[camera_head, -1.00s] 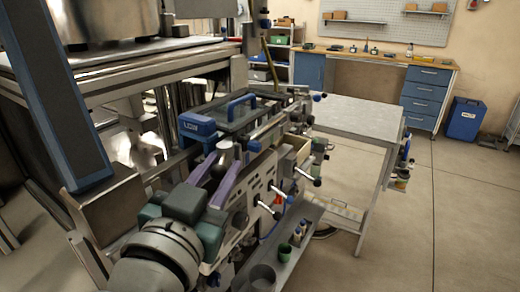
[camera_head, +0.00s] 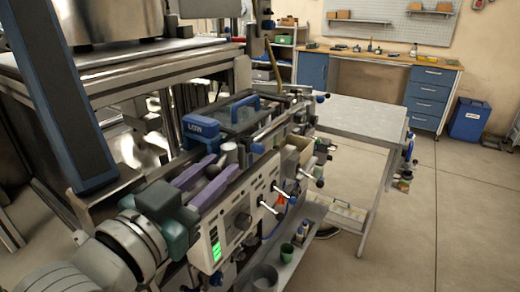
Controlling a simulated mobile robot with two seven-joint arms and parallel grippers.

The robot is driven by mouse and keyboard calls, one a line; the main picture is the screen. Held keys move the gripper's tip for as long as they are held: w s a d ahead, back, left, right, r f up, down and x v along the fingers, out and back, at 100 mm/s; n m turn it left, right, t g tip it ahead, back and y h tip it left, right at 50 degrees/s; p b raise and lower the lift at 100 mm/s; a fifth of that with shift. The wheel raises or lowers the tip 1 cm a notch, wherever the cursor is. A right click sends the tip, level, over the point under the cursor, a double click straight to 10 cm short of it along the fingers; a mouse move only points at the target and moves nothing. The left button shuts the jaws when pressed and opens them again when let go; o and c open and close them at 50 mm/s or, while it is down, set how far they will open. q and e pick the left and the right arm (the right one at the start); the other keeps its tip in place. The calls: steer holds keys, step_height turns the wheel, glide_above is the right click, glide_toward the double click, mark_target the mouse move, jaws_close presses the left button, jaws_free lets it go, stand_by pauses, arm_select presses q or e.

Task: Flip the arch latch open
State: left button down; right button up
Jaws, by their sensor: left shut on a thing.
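My left gripper (camera_head: 219,168) reaches in from the lower left with two purple fingers over the top of the bench machine (camera_head: 238,222). The fingers are shut on a small grey metal piece (camera_head: 213,171), which I take to be the arch latch. Most of it is hidden between the fingers, so its exact angle is unclear. A grey round post (camera_head: 230,151) stands just past the fingertips. My right gripper is not in view.
A bare grey table (camera_head: 352,117) stands behind.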

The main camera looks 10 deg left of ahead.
arm_select(q)
steer(key=c, duration=0.7)
jaws_free()
steer(key=shift+o, duration=0.2)
steer(key=v, duration=1)
